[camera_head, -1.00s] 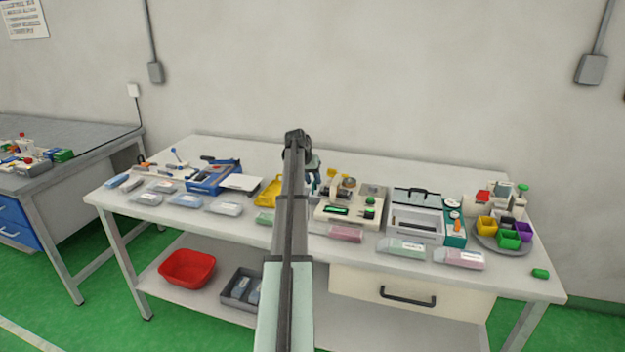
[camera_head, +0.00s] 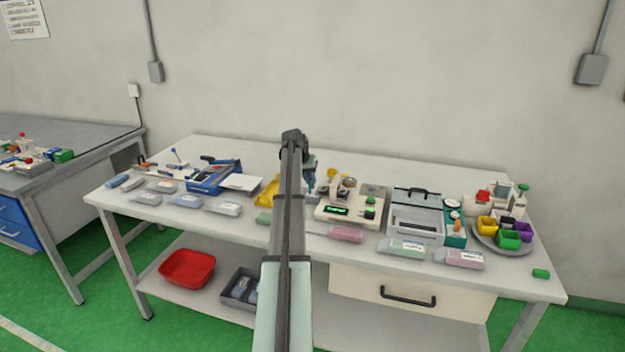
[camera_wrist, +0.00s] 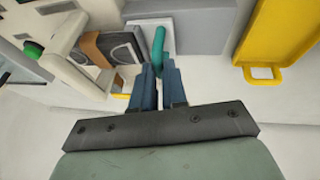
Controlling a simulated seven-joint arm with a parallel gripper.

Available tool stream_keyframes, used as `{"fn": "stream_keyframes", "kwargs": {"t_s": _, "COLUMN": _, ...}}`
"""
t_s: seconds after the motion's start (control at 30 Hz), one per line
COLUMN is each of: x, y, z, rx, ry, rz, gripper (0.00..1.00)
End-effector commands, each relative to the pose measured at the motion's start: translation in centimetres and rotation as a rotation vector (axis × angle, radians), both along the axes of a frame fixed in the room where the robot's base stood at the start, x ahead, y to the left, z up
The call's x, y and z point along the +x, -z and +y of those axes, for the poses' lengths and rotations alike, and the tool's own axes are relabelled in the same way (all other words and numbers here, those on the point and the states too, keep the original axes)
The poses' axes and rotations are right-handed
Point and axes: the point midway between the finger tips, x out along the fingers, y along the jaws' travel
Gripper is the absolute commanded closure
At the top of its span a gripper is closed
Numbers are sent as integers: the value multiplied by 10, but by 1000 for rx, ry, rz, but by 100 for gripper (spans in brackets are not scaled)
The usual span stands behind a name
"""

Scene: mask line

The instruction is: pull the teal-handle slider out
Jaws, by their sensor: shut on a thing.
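The teal handle (camera_wrist: 159,42) is a curved bar in the middle of the wrist view, in front of a pale grey block (camera_wrist: 190,30). My gripper (camera_wrist: 158,75) has its two blue fingers closed on the lower end of this handle. In the head view my gripper (camera_head: 310,182) is low over the middle of the table, behind my arm. My arm hides most of the slider there, so I cannot tell how far out it is.
A yellow tray (camera_wrist: 285,45) is at the right in the wrist view. The cream machine (camera_wrist: 60,45) with an orange-brown strap is at the left. In the head view, a grey box (camera_head: 415,222) stands farther right.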

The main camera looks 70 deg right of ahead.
Motion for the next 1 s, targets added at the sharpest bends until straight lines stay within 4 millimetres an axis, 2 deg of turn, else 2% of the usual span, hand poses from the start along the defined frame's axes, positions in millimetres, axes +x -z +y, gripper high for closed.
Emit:
{"fn": "stream_keyframes", "kwargs": {"t_s": 0.2, "x": 48, "y": -1, "z": -2, "rx": -1, "ry": -5, "rz": 1, "gripper": 100}}
{"fn": "stream_keyframes", "kwargs": {"t_s": 0.3, "x": 65, "y": -1, "z": -1, "rx": 0, "ry": -3, "rz": 0, "gripper": 100}}
{"fn": "stream_keyframes", "kwargs": {"t_s": 0.6, "x": 70, "y": -1, "z": 0, "rx": -1, "ry": -3, "rz": -4, "gripper": 100}}
{"fn": "stream_keyframes", "kwargs": {"t_s": 0.63, "x": 70, "y": -1, "z": 0, "rx": -1, "ry": -4, "rz": -5, "gripper": 86}}
{"fn": "stream_keyframes", "kwargs": {"t_s": 0.8, "x": 70, "y": -1, "z": 0, "rx": -1, "ry": -4, "rz": -4, "gripper": 70}}
{"fn": "stream_keyframes", "kwargs": {"t_s": 0.9, "x": 69, "y": -1, "z": 0, "rx": -2, "ry": -2, "rz": -2, "gripper": 62}}
{"fn": "stream_keyframes", "kwargs": {"t_s": 1.0, "x": 69, "y": 0, "z": 0, "rx": -1, "ry": -2, "rz": -1, "gripper": 62}}
